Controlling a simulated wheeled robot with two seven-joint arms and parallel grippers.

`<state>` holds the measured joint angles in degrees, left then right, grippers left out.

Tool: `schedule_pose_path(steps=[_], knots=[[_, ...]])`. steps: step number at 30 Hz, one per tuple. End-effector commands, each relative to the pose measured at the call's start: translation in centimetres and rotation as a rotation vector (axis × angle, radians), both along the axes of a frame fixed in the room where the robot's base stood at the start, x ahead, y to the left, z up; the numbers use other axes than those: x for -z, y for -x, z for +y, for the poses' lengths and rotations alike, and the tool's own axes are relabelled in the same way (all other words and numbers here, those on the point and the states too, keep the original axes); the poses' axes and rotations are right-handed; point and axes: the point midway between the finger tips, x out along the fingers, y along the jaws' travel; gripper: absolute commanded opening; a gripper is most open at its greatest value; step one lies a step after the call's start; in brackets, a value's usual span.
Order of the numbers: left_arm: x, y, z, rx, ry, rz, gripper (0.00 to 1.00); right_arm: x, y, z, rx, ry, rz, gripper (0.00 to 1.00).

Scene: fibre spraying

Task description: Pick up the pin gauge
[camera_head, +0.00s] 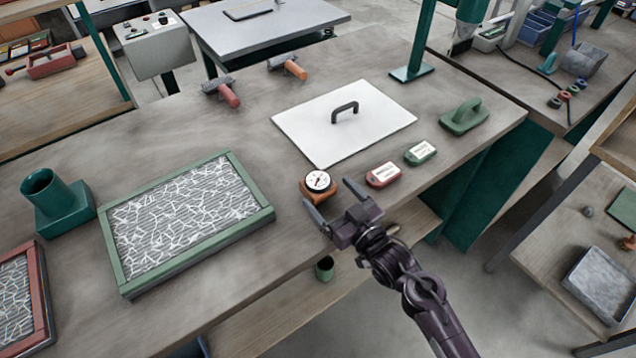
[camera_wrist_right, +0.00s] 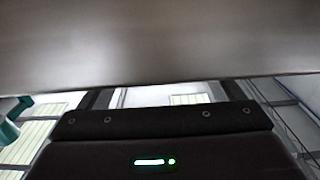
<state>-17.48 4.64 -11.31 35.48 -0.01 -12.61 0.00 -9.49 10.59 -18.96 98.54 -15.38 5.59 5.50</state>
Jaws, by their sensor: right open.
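The pin gauge (camera_head: 318,181), a round white dial on an orange-brown block, stands on the workbench near its front edge. My right gripper (camera_head: 327,193) is open in the head view, at the front-right side of the gauge. Its two fingers point toward the gauge, with nothing seen held between them. In the right wrist view, the two dark fingers (camera_wrist_right: 165,95) are spread apart, and a grey-brown surface fills the upper part. The gauge cannot be made out there. My left gripper is not in view.
A green-framed fibre panel (camera_head: 262,213) lies left of the gauge. A white plate (camera_head: 300,122) with a black handle lies behind it. Red (camera_head: 383,174) and green (camera_head: 420,153) labelled blocks stand to the right, with a green handled tool (camera_head: 464,116) beyond.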

Motion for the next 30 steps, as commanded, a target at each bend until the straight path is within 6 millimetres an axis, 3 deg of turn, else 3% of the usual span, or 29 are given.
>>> schedule_pose_path(steps=[6, 14, 27, 30], knots=[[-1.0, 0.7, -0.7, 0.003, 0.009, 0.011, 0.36, -0.2, -2.2, 1.9, 0.000, -0.001, -0.002, 0.87], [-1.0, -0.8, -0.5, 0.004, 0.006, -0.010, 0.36, 0.0, -2.4, 2.1, 0.000, 0.001, -0.001, 0.87], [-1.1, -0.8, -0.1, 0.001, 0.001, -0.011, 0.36, 0.0, -2.4, 2.1, 0.000, 0.001, -0.001, 0.32], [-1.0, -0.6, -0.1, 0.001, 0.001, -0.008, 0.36, -0.1, -2.4, 2.1, 0.000, -0.001, -0.003, 0.32]])
